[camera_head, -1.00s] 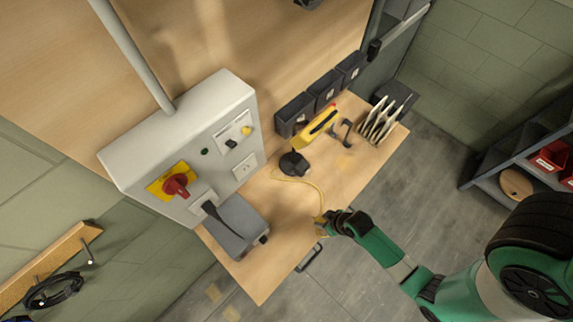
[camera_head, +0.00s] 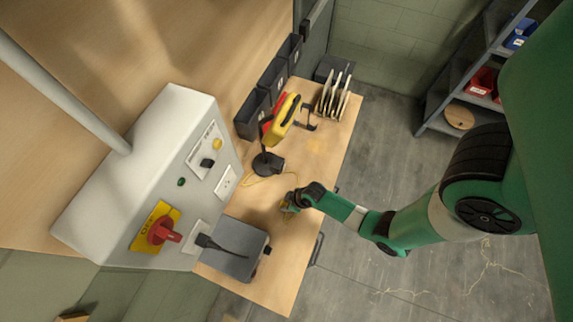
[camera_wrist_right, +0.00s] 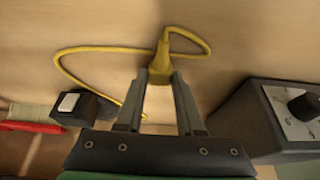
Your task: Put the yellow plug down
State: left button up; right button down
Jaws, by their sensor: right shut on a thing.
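The yellow plug (camera_wrist_right: 160,66) is between the fingertips of my right gripper (camera_wrist_right: 160,80) in the right wrist view, against the wooden bench top. Its yellow cord (camera_wrist_right: 95,48) loops out on both sides. The plug is only a small yellow spot there, largely hidden by the gripper. The right gripper is shut on the plug. I cannot tell whether the plug touches the bench. My left gripper is not in view.
A yellow tool (camera_head: 284,117) stands by a black round base (camera_head: 267,163). Dark bins (camera_head: 252,115) line the back, and a rack of plates (camera_head: 334,97) stands at the far end. A grey cabinet with a red switch (camera_head: 163,230) is at left. The right wrist view shows a dark knob box (camera_wrist_right: 255,118).

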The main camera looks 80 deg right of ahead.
aim_at(285, 205)
jog(key=shift+f+b, duration=0.35)
jog(key=shift+f, duration=0.15)
jog(key=c, duration=0.5)
grip_release()
jog(key=shift+r, duration=0.1)
jog(key=shift+c, duration=0.2)
jog(key=p+v, duration=0.1)
jog(key=v, duration=0.1)
jog(key=p+v, duration=0.1)
jog(key=v, duration=0.1)
jog(key=shift+w+r+p, duration=0.15)
jog(key=shift+r+p, duration=0.15)
jog(key=shift+r, duration=0.05)
jog(key=s, duration=0.3)
jog(key=s+a+b, duration=0.1)
jog(key=s, duration=0.3)
jog(key=s+f, duration=0.1)
jog(key=s, duration=0.2)
jog(key=shift+s+a, duration=0.2)
jog(key=shift+a, duration=0.15)
jog(key=shift+s+a, duration=0.2)
jog(key=shift+s, duration=0.45)
